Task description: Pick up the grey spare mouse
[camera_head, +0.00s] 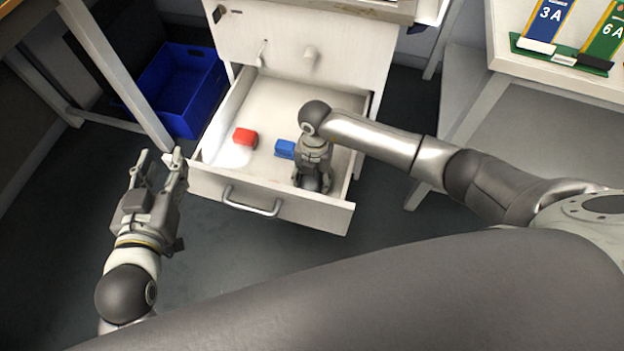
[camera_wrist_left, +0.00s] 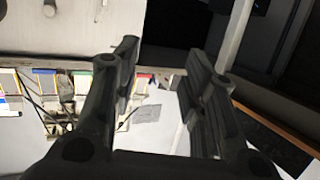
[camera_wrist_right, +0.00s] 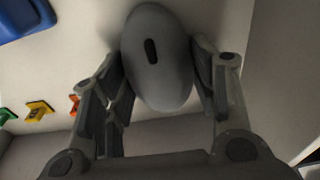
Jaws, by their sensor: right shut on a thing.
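The grey mouse (camera_wrist_right: 157,75) sits between the fingers of my right gripper (camera_wrist_right: 160,85) in the right wrist view, with its dark scroll wheel showing. The fingers touch its two sides. In the head view my right gripper (camera_head: 313,180) points down inside the open drawer (camera_head: 270,195), near its front right corner, and a dark grey part of the mouse shows at the fingertips. I cannot tell whether the mouse still rests on the drawer floor. My left gripper (camera_head: 160,165) is open and empty, left of the drawer front; its spread fingers also show in the left wrist view (camera_wrist_left: 165,75).
A red block (camera_head: 245,137) and a blue object (camera_head: 285,149) lie in the drawer, the blue one close to my right gripper. The drawer's walls surround that gripper. A blue crate (camera_head: 178,95) stands on the floor at left. A white table (camera_head: 560,78) stands at right.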

